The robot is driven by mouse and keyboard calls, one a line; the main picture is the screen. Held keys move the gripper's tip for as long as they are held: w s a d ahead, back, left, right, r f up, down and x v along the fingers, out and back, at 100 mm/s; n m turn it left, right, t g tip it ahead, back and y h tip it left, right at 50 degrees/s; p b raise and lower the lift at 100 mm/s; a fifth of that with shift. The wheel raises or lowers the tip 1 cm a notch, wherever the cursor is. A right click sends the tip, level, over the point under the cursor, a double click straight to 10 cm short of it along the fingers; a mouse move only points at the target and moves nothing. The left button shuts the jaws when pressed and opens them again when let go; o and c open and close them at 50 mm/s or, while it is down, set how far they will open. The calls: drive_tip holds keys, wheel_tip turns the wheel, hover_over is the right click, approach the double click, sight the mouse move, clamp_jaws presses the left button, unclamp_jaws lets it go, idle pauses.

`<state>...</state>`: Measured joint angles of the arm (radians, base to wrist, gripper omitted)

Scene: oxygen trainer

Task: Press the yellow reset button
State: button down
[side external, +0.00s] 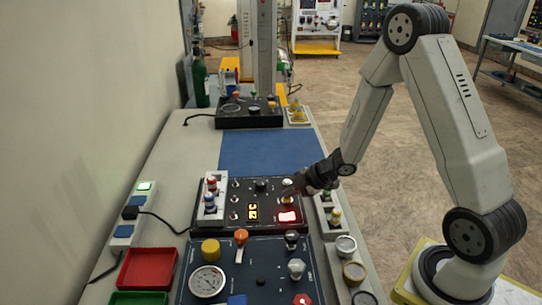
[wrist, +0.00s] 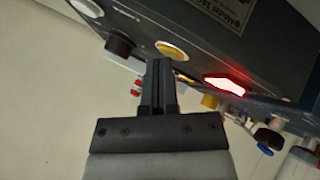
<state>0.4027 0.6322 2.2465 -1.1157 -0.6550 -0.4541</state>
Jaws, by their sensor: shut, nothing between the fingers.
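The yellow button (side external: 287,199) is on the right side of the black control box (side external: 225,221) in the side view, between a white button (side external: 287,182) and a lit red switch (side external: 288,216). My gripper (side external: 289,193) is shut and empty, reaching in from the right with its tips close to the yellow button and partly covering that area. In the wrist view, my gripper (wrist: 158,64) is beside a pale yellow round face (wrist: 172,50), with a small yellow patch (wrist: 183,77) partly behind it. I cannot tell whether the tips touch anything.
A rack with red- and blue-topped pieces (side external: 211,198) stands on the box's left. A holder with yellow and green fittings (side external: 329,213) is close on its right. A panel with a gauge (side external: 207,283) and knobs is in front. A blue mat (side external: 258,152) behind is clear.

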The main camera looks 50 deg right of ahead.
sight(290, 199)
drive_tip(key=shift+r, duration=0.15)
idle(0.4)
drive_tip(key=shift+r, duration=0.6)
drive_tip(key=shift+r, duration=0.15)
drive_tip(key=shift+r, duration=2.35)
drive_tip(key=shift+r+m, duration=0.1)
drive_tip(key=shift+m, duration=0.2)
drive_tip(key=shift+r+m+h, duration=0.2)
drive_tip(key=shift+m+h, duration=0.35)
drive_tip(key=shift+r+m+h, duration=0.2)
drive_tip(key=shift+m+h, duration=0.35)
drive_tip(key=s+a+m+g+h, duration=0.2)
drive_tip(key=s+a+m+g, duration=0.3)
drive_tip(key=s+m, duration=0.6)
drive_tip(key=shift+s+a+r+m+g, duration=0.3)
drive_tip(key=shift+s+a+r, duration=0.05)
drive_tip(key=shift+s+a, duration=0.8)
